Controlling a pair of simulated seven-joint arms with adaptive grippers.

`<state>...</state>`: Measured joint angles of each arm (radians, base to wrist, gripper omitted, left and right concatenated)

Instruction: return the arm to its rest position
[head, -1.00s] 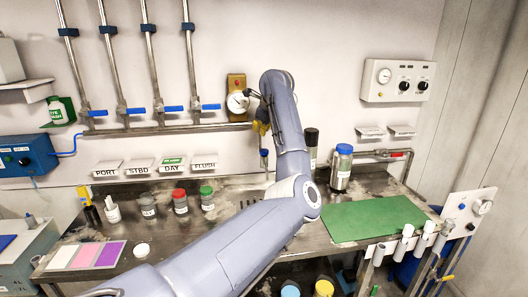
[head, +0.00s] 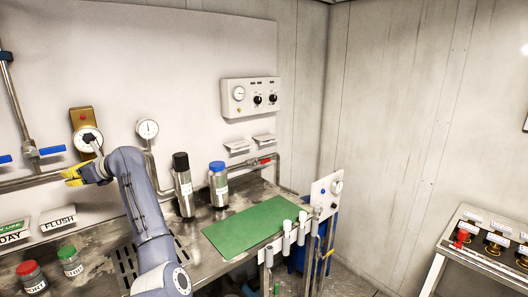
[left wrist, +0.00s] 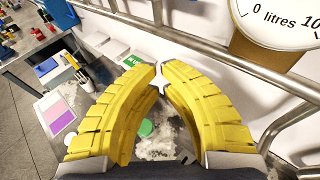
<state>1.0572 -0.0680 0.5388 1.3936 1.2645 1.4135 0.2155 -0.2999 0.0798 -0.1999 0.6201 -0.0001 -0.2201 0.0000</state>
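My left arm (head: 143,200) rises from the bottom of the head view and bends left at the top. Its yellow-fingered gripper (head: 74,175) is in front of the wall pipe, just below the dial on the tan plate. In the left wrist view the two yellow fingers (left wrist: 159,72) curve inward and their tips nearly meet. Nothing is clearly held between them; a small pale shape shows at the gap, and I cannot tell what it is. My right gripper is not in view.
The dial (head: 88,138) and the pipe (head: 28,181) are close to the gripper. The bench holds a black-capped bottle (head: 184,190), a blue-capped jar (head: 218,188), a green mat (head: 250,227), and red-lidded (head: 32,276) and green-lidded jars (head: 70,262). A button console (head: 490,245) stands right.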

